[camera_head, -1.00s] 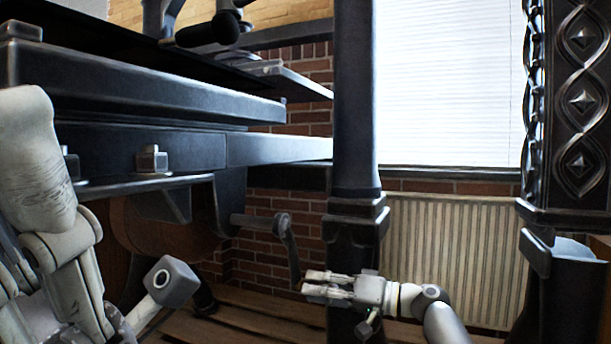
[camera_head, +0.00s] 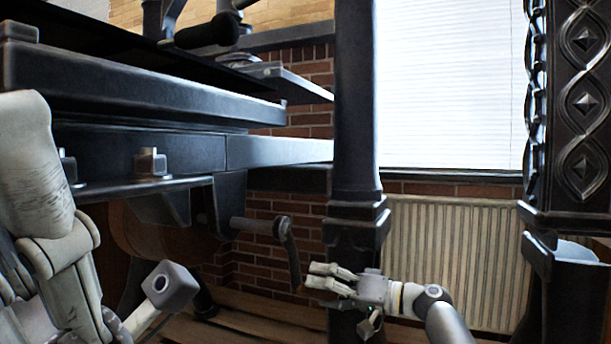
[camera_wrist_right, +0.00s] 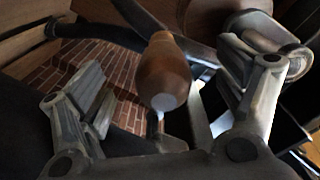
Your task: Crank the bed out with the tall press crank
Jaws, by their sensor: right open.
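The tall press crank (camera_head: 287,250) hangs from a short horizontal shaft (camera_head: 250,225) below the bed, its arm pointing down and slightly right. My right gripper (camera_head: 309,275) is open just right of the crank arm's lower end. In the right wrist view, a brown wooden handle (camera_wrist_right: 163,70) with a pale tip lies between the spread fingers of my right gripper (camera_wrist_right: 160,95). I see gaps on both sides of it. The dark press bed (camera_head: 130,85) sits on rails (camera_head: 275,150) above the crank. My left gripper is not in view; only pale left arm links show.
A dark iron column (camera_head: 354,120) stands directly behind my right gripper. An ornate black post (camera_head: 580,110) stands at the far right. A radiator (camera_head: 450,255) and brick wall lie behind. Wooden boards (camera_head: 255,312) lie below the crank.

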